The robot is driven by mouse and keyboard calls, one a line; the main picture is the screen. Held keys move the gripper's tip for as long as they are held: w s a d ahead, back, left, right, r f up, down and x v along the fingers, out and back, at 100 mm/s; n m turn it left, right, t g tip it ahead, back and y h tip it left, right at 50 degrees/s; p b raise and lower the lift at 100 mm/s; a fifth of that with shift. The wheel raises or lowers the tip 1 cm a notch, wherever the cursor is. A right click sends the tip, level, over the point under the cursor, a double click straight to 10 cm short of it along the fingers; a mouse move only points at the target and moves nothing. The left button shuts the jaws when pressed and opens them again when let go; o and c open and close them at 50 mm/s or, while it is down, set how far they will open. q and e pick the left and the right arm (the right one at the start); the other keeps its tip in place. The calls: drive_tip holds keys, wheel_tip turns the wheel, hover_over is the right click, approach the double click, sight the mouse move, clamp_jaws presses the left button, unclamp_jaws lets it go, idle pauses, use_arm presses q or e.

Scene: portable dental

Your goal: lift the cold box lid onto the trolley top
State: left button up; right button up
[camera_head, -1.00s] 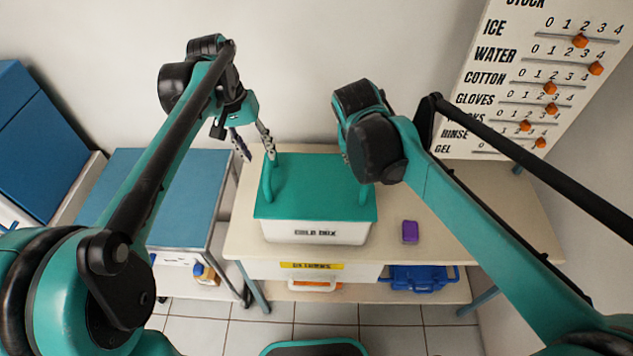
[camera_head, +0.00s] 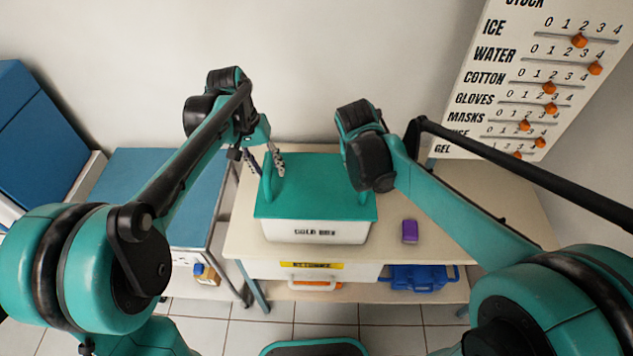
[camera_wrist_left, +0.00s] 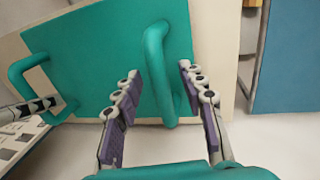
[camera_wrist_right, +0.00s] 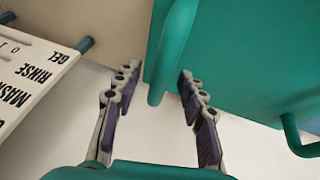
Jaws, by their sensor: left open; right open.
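The teal cold box lid (camera_head: 315,188) sits flat on the white cold box (camera_head: 315,232) on the bench. It has a raised teal handle at each end. My left gripper (camera_head: 265,163) is open at the left handle (camera_head: 267,184). In the left wrist view that handle (camera_wrist_left: 156,60) lies between the two open fingers. My right gripper (camera_wrist_right: 157,78) is open, and in its wrist view the right handle (camera_wrist_right: 160,80) lies between the fingers. In the head view my right arm hides the right fingers. The blue trolley top (camera_head: 180,185) is clear, left of the bench.
A purple block (camera_head: 409,231) lies on the bench right of the box. A blue case (camera_head: 420,277) sits on the shelf below. A stock board (camera_head: 520,90) with orange sliders stands at the right. A wall is close behind.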

use_arm(q)
drive_tip(key=shift+d+f, duration=0.1)
drive_tip(key=shift+f, duration=0.3)
use_arm(e)
drive_tip(key=shift+w+d+f, duration=0.1)
drive_tip(key=shift+w+f, duration=0.05)
drive_tip(key=shift+f, duration=0.25)
use_arm(q)
clamp_jaws()
use_arm(e)
clamp_jaws()
use_arm(q)
drive_tip(key=shift+r, duration=0.1)
use_arm(e)
drive_tip(key=shift+r, duration=0.1)
